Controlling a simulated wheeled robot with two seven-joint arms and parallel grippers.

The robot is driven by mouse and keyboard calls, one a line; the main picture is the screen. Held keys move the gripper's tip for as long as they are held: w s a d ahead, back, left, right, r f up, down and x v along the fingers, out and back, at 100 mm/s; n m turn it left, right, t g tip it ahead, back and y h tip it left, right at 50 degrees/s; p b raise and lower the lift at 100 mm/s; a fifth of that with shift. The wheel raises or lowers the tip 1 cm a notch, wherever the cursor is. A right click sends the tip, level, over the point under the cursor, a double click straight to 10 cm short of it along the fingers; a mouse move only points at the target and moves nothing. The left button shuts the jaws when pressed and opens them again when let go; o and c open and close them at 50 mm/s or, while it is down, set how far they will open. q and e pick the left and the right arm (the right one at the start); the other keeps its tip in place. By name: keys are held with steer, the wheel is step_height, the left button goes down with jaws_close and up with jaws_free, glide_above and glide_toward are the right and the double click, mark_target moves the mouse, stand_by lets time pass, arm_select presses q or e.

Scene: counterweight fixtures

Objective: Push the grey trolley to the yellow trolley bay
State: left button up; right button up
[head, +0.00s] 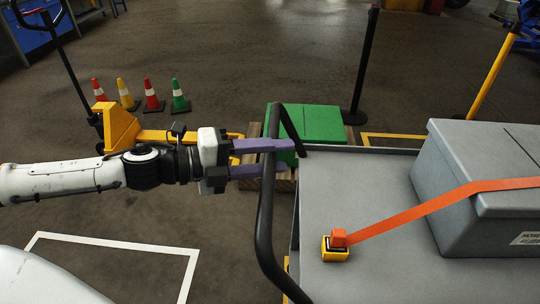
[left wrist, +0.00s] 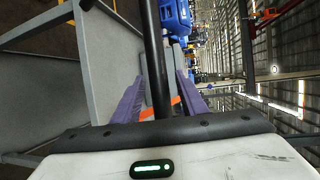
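The grey trolley (head: 325,200) fills the right of the head view, with a dark curved push handle (head: 265,215) at its left end. A grey box (head: 470,170) sits on its deck under an orange strap. My left gripper (head: 272,158) has purple fingers reaching across the handle. In the left wrist view the handle bar (left wrist: 154,55) runs between the spread fingers, with gaps beside it. Yellow floor lines (head: 395,137) show beyond the trolley; another short yellow line shows at its near left. Most of any bay outline is hidden by the trolley. My right gripper is not in view.
A yellow pallet jack (head: 122,128) and a green case (head: 300,120) on a wooden pallet stand behind the handle. Several small cones (head: 152,95) stand at back left. A black post (head: 363,70) and a yellow post (head: 494,70) rise behind the trolley. A white floor outline (head: 110,241) lies left.

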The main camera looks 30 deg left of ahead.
arm_select(q)
steer(key=shift+s+a+f+b, duration=0.1)
steer(key=shift+s+a+b, duration=0.2)
steer(key=shift+s+a, duration=0.15)
steer(key=p+v, duration=0.5)
steer(key=v, duration=0.4)
steer(key=shift+r+p, duration=0.25)
steer(key=shift+p, duration=0.1)
stand_by(0.5)
